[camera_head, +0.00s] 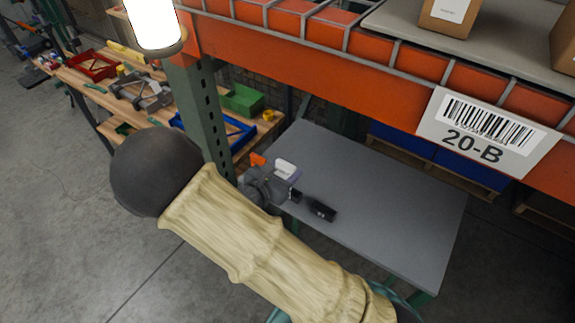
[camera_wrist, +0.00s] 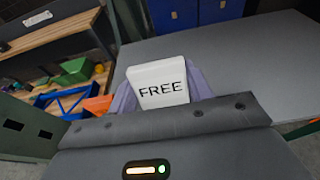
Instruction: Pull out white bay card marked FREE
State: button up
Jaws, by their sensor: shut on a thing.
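The white card marked FREE (camera_wrist: 160,84) stands upright in the wrist view, its text facing the camera. It also shows small and pale in the head view (camera_head: 286,168). My gripper (camera_wrist: 157,97) is shut on the card, with pale purple fingers at both sides of it. In the head view my gripper (camera_head: 285,178) is over the left part of the grey table (camera_head: 390,218). The card's lower edge is hidden behind the dark gripper body. I cannot tell whether the card touches anything below.
A small black object (camera_head: 320,209) lies on the grey table. A green rack post (camera_head: 200,115) stands close to my arm. An orange beam with a 20-B label (camera_head: 485,132) crosses above. A wooden bench (camera_head: 95,85) with bins is at the left. Most of the tabletop is clear.

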jog(key=shift+p+v, duration=0.95)
jog(key=shift+v, duration=1.35)
